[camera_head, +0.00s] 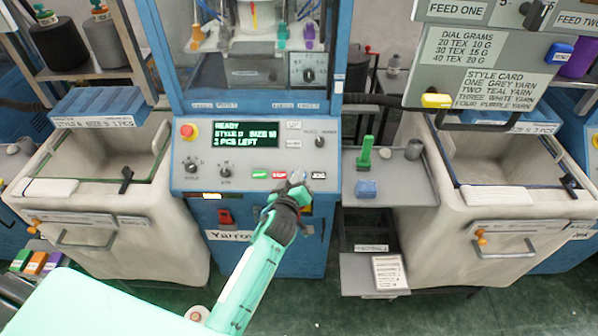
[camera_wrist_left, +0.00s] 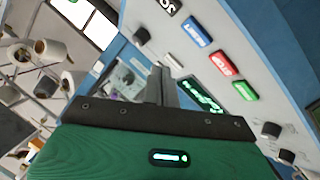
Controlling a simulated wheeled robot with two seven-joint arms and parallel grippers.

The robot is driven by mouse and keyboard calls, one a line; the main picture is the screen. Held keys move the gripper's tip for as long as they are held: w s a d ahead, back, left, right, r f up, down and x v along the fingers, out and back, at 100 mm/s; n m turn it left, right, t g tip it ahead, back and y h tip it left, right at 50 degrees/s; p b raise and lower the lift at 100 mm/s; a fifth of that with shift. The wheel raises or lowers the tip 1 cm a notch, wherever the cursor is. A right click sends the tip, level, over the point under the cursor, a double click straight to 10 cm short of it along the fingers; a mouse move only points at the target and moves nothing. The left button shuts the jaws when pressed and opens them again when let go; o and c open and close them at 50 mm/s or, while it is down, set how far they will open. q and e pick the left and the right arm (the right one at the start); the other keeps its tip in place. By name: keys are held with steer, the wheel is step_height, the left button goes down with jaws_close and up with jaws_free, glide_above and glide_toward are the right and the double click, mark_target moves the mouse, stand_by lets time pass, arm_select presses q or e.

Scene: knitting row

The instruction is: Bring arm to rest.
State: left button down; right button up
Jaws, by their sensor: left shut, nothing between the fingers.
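My left arm (camera_head: 247,280) reaches up from the bottom of the head view toward the blue knitting machine (camera_head: 258,188). My left gripper (camera_head: 297,179) is in front of the lower right part of the control panel, by the row of small buttons. In the left wrist view its fingers (camera_wrist_left: 160,80) are together with nothing between them. The panel with its blue button (camera_wrist_left: 196,29), red button (camera_wrist_left: 224,64) and green button (camera_wrist_left: 245,91) lies just beyond them. I cannot tell whether the fingertips touch the panel. My right gripper is out of view.
A pale bin (camera_head: 120,215) stands left of the machine and another (camera_head: 490,225) stands right. A grey shelf (camera_head: 415,183) holds a green tool (camera_head: 366,153) and a blue block (camera_head: 366,189). A hinged sign board (camera_head: 480,60) hangs at upper right. Green floor shows below.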

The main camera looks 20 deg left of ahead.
arm_select(q)
steer(key=shift+f, duration=0.1)
stand_by(0.7)
steer(key=s+f+m+g, duration=0.25)
steer(key=s+f, duration=0.35)
steer(key=f, duration=0.6)
steer(key=s+f+m+g+h+b, duration=0.1)
steer(key=s+f+g, duration=0.35)
steer(key=f, duration=0.75)
steer(key=s+f+m+g, duration=0.1)
steer(key=s+f+m, duration=0.1)
steer(key=s+f, duration=0.8)
steer(key=s+a+f+m+g, duration=0.1)
steer(key=s+a+f+g, duration=0.1)
steer(key=s+f, duration=0.5)
steer(key=s+a+f+m+g+b, duration=0.1)
steer(key=s+a+f+g, duration=0.2)
steer(key=s, duration=1.4)
steer(key=s+a+f+m+g, duration=0.2)
steer(key=s+f, duration=1)
steer(key=shift+a+g, duration=0.25)
steer(key=shift+g, duration=0.05)
steer(key=shift+w, duration=0.15)
